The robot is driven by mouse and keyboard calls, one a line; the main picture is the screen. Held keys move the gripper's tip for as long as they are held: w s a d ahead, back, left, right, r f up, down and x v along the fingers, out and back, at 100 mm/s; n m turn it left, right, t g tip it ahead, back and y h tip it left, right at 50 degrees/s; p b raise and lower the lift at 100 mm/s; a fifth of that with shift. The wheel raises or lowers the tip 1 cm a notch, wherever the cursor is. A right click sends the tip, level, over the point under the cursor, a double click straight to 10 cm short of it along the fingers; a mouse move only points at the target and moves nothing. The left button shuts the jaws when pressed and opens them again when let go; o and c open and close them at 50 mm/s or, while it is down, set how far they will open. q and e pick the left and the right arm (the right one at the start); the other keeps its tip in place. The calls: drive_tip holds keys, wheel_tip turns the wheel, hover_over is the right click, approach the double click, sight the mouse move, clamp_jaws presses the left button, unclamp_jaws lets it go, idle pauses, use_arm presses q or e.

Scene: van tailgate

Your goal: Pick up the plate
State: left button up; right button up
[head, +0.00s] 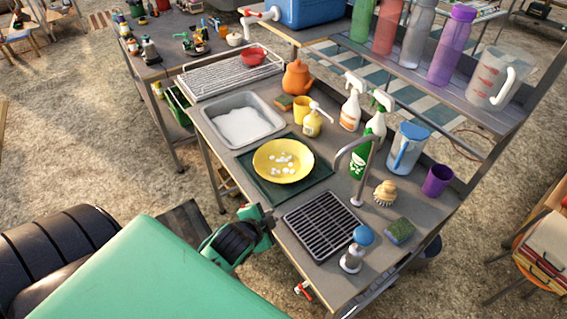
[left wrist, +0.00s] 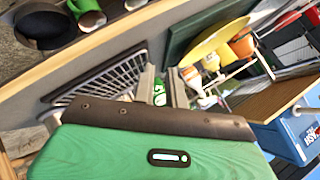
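The yellow plate (head: 270,166) lies on a dark green mat (head: 314,190) on the metal counter, with several small white bits on it. In the left wrist view the plate (left wrist: 212,42) shows at the upper right, seen nearly edge-on, with part of the mat (left wrist: 187,32) beside it. My left gripper (head: 266,213) is at the counter's front edge, just in front of the mat and apart from the plate. Its two fingers (left wrist: 162,84) stand apart in the left wrist view with nothing held between them. My right gripper is not in view.
A sink basin (head: 240,122) lies left of the mat, and a black drain grate (head: 321,224) right of it. A tap (head: 357,182) and blue-topped dispenser (head: 352,257) stand right.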

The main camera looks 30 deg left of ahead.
sight(292, 188)
use_arm(q)
drive_tip(key=w+m, duration=0.1)
drive_tip(key=w+a+t, duration=0.1)
drive_tip(key=w+a+r+m+t, duration=0.1)
drive_tip(key=w, duration=0.1)
drive_tip(key=shift+a+r+m, duration=0.1)
drive_tip(key=shift+a+m, duration=0.05)
drive_tip(key=shift+m, duration=0.15)
drive_tip(key=shift+w+a+t, duration=0.1)
drive_tip(key=shift+w+t, duration=0.15)
drive_tip(key=shift+t, duration=0.05)
drive_tip(key=shift+w, duration=0.4)
drive_tip(key=p+x, duration=0.1)
drive_tip(key=x, duration=0.6)
drive_tip(key=shift+p, duration=0.35)
drive_tip(key=shift+p+x, duration=0.45)
drive_tip(key=shift+x, duration=0.3)
drive_tip(key=p+x, duration=0.1)
drive_tip(key=x, duration=0.2)
drive_tip(key=shift+w+f, duration=0.35)
drive_tip(key=shift+w, duration=0.15)
drive_tip(key=shift+c, duration=0.2)
